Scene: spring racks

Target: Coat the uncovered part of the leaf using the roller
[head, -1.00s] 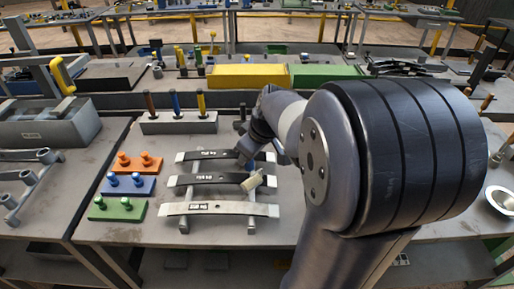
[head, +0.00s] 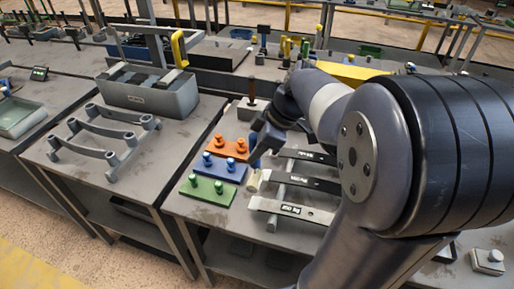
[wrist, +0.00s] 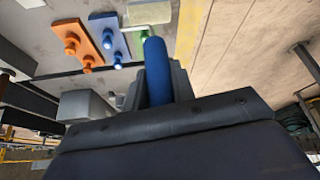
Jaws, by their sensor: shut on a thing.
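My gripper (head: 268,140) is shut on the blue handle of the roller (head: 254,181). The roller's pale cylinder hangs low at the left ends of the leaves; I cannot tell whether it touches anything. In the wrist view the blue handle (wrist: 157,70) stands between the jaws, with the cylinder (wrist: 148,14) beyond. Three leaf strips lie across a grey stand: a far leaf (head: 309,156), a dark middle leaf (head: 308,182) and a pale near leaf (head: 270,205) with a dark label.
Orange (head: 224,149), blue (head: 228,174) and green (head: 203,194) plates with knobs sit left of the leaves. A brown upright handle (head: 252,88) stands behind. A grey rack (head: 105,120) and a grey bin (head: 160,97) are on the left table, across a gap.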

